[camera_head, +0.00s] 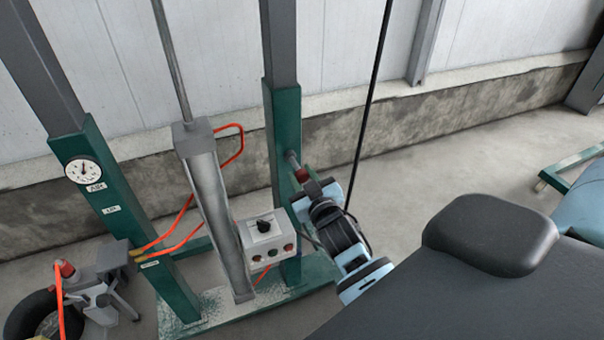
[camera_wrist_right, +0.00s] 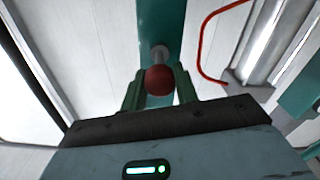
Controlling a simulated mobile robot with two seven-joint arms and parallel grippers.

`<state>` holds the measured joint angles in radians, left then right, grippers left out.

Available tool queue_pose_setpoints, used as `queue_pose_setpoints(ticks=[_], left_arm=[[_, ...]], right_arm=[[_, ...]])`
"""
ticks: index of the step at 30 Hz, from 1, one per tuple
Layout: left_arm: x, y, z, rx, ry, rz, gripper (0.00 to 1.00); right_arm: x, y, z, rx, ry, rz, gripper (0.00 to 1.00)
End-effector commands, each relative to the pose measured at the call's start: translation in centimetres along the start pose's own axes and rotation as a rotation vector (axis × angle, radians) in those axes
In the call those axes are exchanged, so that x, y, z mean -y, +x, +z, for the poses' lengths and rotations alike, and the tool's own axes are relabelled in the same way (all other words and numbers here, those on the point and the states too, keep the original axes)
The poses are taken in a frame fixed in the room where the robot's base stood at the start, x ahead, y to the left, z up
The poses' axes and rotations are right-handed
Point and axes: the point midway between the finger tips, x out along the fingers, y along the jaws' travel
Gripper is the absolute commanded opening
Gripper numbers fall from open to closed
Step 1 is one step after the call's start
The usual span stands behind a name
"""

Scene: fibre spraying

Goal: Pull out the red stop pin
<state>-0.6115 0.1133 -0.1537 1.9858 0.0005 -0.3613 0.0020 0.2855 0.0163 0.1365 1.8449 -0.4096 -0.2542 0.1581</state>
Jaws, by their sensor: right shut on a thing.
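The red stop pin (camera_head: 302,175) is at the right green post (camera_head: 288,130) of the frame, with its grey metal shaft still running to the post. In the right wrist view its round red knob (camera_wrist_right: 159,80) sits between the two green fingers, and the shaft goes up to the green post behind it. My right gripper (camera_head: 309,183) is shut on the red stop pin; its wrist in the head view partly hides the fingers. My left gripper is not in view.
A grey cylinder (camera_head: 217,220) stands between the posts. A control box (camera_head: 266,240) with a black knob and buttons is beside it, close to my right arm. Orange hoses (camera_head: 183,212) loop nearby. A gauge (camera_head: 83,170) sits on the left post. Bare floor (camera_head: 440,165) lies to the right.

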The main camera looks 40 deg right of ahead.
Motion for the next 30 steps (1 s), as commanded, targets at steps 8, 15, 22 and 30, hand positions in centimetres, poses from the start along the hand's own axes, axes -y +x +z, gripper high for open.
queue_pose_setpoints(ticks=[8, 15, 22, 30], left_arm=[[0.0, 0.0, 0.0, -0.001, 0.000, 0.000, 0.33], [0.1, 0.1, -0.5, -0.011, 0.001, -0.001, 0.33], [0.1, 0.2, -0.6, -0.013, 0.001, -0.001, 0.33], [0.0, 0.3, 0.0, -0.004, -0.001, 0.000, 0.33]], right_arm=[[0.1, 0.0, 0.2, 0.004, 0.000, -0.002, 0.52], [0.1, 0.0, 0.2, 0.003, 0.000, -0.001, 0.52], [0.1, -1.7, 0.3, 0.005, -0.001, -0.002, 0.52], [0.1, -5.9, 0.4, 0.006, 0.001, -0.002, 0.52]])
